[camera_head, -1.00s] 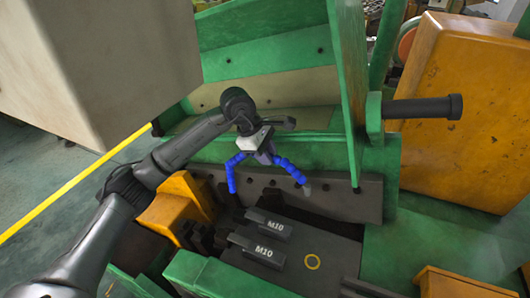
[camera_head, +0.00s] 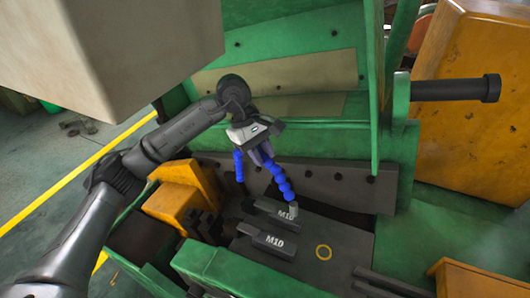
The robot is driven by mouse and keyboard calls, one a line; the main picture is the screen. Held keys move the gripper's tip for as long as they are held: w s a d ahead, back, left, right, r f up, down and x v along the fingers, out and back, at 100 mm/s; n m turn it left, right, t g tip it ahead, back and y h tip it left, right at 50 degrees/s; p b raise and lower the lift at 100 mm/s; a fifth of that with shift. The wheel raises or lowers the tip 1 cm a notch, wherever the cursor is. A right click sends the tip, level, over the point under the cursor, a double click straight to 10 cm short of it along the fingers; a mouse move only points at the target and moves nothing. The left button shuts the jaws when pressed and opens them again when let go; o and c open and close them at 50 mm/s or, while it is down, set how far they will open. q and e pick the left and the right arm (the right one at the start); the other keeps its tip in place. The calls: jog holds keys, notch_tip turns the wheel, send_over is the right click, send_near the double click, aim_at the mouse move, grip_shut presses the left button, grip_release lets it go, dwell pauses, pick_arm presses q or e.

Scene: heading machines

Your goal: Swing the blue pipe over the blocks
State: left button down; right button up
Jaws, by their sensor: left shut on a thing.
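The blue pipe (camera_head: 281,182) is a jointed, beaded hose with a grey nozzle at its tip. My left gripper (camera_head: 262,151) is shut on its upper part. One stretch slopes down right to the nozzle, and another blue stretch (camera_head: 239,166) hangs down at the left. Two dark blocks lie below: the front block (camera_head: 262,239) is marked M10, and the rear block (camera_head: 268,212) is partly covered by the pipe. In the picture the nozzle is at the right end of the rear block; I cannot tell whether it touches. My right gripper is out of view.
A green machine panel (camera_head: 375,80) stands to the right of the gripper, with a dark rod (camera_head: 450,88) beyond it. A large beige box (camera_head: 130,45) fills the upper left.

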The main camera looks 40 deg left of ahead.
pick_arm(q)
jog(key=shift+s, duration=0.1)
dwell(0.3)
jog(key=c, duration=0.9)
grip_release()
jog(key=shift+a+r, duration=0.1)
jog(key=b+v, duration=0.1)
jog(key=v, duration=1.2)
jog(key=shift+r, duration=0.25)
